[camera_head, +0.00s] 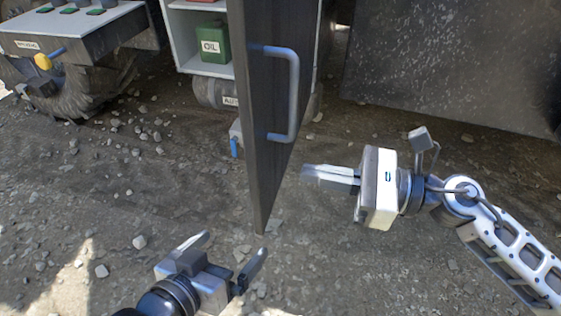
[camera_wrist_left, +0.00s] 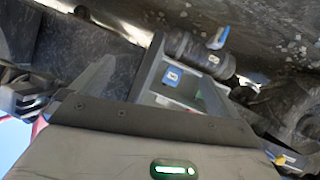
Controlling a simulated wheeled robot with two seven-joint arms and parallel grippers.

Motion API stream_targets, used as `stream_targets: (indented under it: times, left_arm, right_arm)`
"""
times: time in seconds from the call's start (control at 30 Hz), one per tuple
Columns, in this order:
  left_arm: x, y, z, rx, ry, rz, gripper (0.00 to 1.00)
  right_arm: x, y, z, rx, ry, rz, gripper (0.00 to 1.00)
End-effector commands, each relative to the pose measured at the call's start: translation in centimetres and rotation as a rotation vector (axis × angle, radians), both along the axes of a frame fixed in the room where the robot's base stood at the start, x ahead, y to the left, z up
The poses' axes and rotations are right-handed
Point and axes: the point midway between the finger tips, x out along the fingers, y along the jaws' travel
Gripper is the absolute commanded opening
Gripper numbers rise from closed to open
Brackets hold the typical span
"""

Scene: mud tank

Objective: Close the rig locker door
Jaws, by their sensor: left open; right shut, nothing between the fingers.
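The rig locker (camera_head: 183,40) stands at the top middle of the head view, with a green can labelled OIL (camera_head: 209,44) on its shelf. Its dark door (camera_head: 262,110) stands open, seen nearly edge-on and jutting toward me. A grey bar handle (camera_head: 294,95) is on the door's right face. My left gripper (camera_head: 228,250) is open and empty, just below the door's lower near corner. My right gripper (camera_head: 318,176) is shut and empty, right of the door, pointing left toward it but apart from it. In the left wrist view, the locker's open interior (camera_wrist_left: 180,92) shows tilted.
A control panel (camera_head: 80,35) with green buttons and a yellow-ended lever stands at the upper left above a wheel (camera_head: 85,90). A large dark metal wall (camera_head: 450,70) fills the upper right. The ground is gravel with scattered stones. A blue-handled valve (camera_head: 235,147) sits below the locker.

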Motion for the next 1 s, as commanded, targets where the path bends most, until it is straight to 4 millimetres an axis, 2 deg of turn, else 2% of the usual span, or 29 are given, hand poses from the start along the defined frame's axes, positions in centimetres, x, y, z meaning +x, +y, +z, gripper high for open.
stream_targets:
  times: [0.1,0.33,1.0]
  left_arm:
    - [0.0,0.1,-0.2,0.009,0.020,0.002,1.00]
    - [0.0,0.2,-0.4,0.017,0.036,0.003,1.00]
    - [-0.1,0.3,-0.6,0.026,0.054,0.002,1.00]
  right_arm:
    - [0.7,2.4,0.3,0.004,-0.001,0.002,0.00]
    - [1.5,5.2,0.1,0.004,0.003,-0.001,0.00]
    - [2.0,6.3,0.1,0.004,0.005,-0.011,0.00]
